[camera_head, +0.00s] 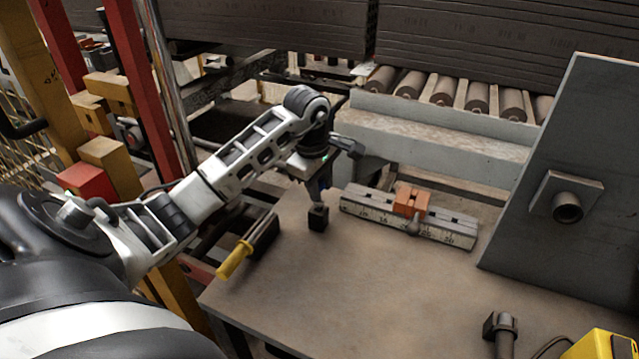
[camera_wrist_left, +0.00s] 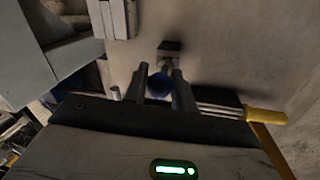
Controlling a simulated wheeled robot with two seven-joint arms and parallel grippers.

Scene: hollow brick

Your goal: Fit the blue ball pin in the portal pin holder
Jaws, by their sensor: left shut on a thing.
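My left gripper (camera_head: 316,190) (camera_wrist_left: 160,78) points down over the table and is shut on the blue ball pin. The pin's round blue end (camera_wrist_left: 158,86) shows between the fingers in the left wrist view. A pale stem runs from the fingers toward a small dark square block (camera_head: 318,217) (camera_wrist_left: 171,48). I cannot tell whether this block belongs to the pin or touches the table. The upright grey panel at the right carries a square plate with a round tube socket (camera_head: 567,207); I cannot tell whether this is the portal pin holder. My right gripper is not in view.
A grey numbered rail (camera_head: 455,233) with an orange block (camera_head: 410,201) lies right of my left gripper. A yellow-handled tool (camera_head: 236,260) lies left. A dark tool (camera_head: 500,328) and a yellow case (camera_head: 603,346) are at the lower right. The table's middle is clear.

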